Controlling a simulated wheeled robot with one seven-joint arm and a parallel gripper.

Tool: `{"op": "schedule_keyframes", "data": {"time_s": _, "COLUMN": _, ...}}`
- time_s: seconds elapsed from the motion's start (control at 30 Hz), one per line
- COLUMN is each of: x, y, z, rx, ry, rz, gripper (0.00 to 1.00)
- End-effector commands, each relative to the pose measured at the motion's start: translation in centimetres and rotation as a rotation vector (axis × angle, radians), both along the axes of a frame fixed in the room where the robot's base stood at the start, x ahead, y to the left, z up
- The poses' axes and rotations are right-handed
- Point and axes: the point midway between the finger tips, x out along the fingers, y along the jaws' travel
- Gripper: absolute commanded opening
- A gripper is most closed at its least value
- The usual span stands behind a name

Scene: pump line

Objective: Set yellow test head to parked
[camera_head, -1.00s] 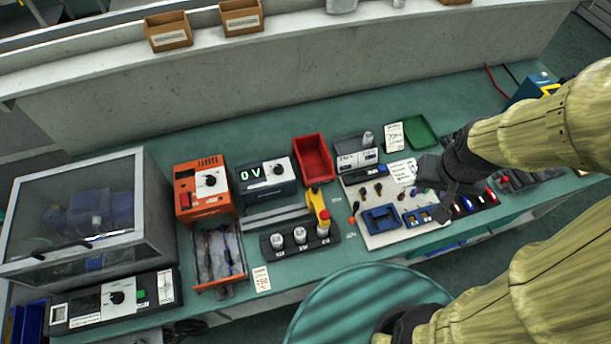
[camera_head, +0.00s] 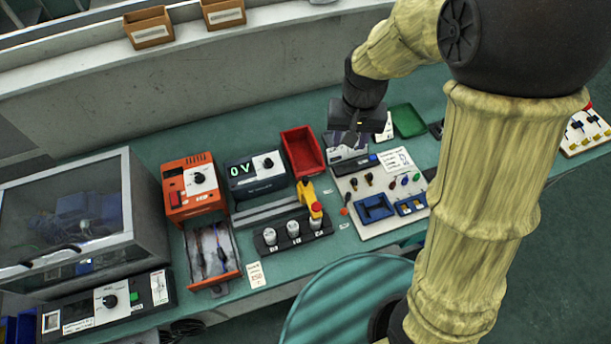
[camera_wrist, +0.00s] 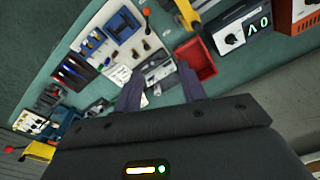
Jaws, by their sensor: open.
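The yellow test head (camera_head: 308,196) has a red cap at its front. It stands at the right end of a grey rail (camera_head: 262,212), behind a dark block (camera_head: 295,238) holding several white-topped cylinders. It also shows in the wrist view (camera_wrist: 190,47), partly cut off by the top edge. My gripper (camera_head: 348,143) hangs above the back of the bench, right of the red tray and behind the test head, apart from it. In the wrist view my gripper (camera_wrist: 160,82) has its two fingers spread with nothing held between them.
A red tray (camera_head: 302,152) sits just behind the test head. An orange unit (camera_head: 192,190) with an open drawer and a display reading "0 V" (camera_head: 256,172) stand to its left. A tool board (camera_head: 380,195) lies to its right. A glass-lidded box (camera_head: 70,215) is far left.

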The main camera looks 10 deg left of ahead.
Motion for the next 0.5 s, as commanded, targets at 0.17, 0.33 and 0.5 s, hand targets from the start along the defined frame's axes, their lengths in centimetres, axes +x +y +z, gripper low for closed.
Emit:
{"op": "schedule_keyframes", "data": {"time_s": 0.17, "x": 0.2, "y": 7.2, "z": -1.5, "rx": -0.028, "ry": 0.047, "rz": 0.069, "gripper": 0.41}}
{"op": "schedule_keyframes", "data": {"time_s": 0.33, "x": -0.1, "y": 9.9, "z": -1.9, "rx": -0.039, "ry": 0.061, "rz": 0.09, "gripper": 0.41}}
{"op": "schedule_keyframes", "data": {"time_s": 0.5, "x": -0.2, "y": 10.0, "z": -1.8, "rx": -0.04, "ry": 0.062, "rz": 0.09, "gripper": 0.41}}
